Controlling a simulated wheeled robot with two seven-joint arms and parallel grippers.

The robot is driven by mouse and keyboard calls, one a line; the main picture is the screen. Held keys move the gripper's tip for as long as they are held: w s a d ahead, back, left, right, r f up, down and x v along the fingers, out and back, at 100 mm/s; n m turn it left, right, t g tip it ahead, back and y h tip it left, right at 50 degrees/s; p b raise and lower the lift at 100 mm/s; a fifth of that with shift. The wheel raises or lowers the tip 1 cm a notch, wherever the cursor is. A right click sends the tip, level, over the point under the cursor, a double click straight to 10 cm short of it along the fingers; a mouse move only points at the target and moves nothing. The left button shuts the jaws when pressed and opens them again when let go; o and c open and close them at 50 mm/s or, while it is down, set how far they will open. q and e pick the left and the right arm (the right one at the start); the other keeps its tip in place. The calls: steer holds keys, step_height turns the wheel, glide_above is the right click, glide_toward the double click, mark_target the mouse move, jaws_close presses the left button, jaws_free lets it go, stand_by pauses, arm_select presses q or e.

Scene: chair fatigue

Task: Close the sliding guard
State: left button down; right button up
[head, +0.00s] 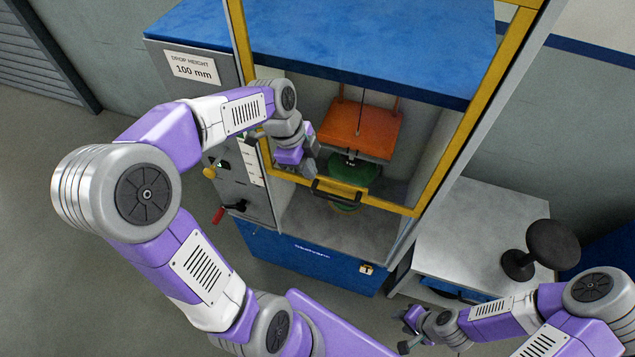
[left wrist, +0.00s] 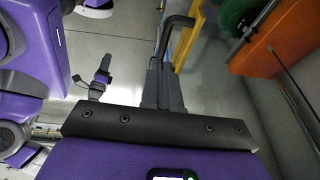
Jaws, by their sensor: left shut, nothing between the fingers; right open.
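The sliding guard is a yellow-framed clear panel (head: 391,205) on the front of a blue and grey test machine. Its bottom bar hangs above the grey chamber floor, with an open gap below. A black handle (head: 338,192) is fixed on that bar; it also shows in the left wrist view (left wrist: 176,24) beside the yellow bar. My left gripper (head: 312,166) is shut and empty, just left of the handle; in the left wrist view its fingers (left wrist: 160,82) point toward the handle. Contact is unclear. My right gripper (head: 406,330) is open and empty at the lower right, away from the guard.
Inside the chamber are an orange weight block (head: 361,128) and a green round part (head: 349,169). A control panel (head: 232,180) with a red lever (head: 219,215) stands left of the guard. A grey side table (head: 470,235) with a black stool-like object (head: 549,246) is at right.

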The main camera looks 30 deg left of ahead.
mark_target(321, 194)
arm_select(q)
steer(key=x, duration=0.8)
steer(key=shift+w+a, duration=0.15)
steer(key=shift+a, duration=0.25)
steer(key=shift+w+f, duration=0.25)
steer(key=shift+f, duration=0.4)
arm_select(e)
steer(key=shift+w, duration=0.2)
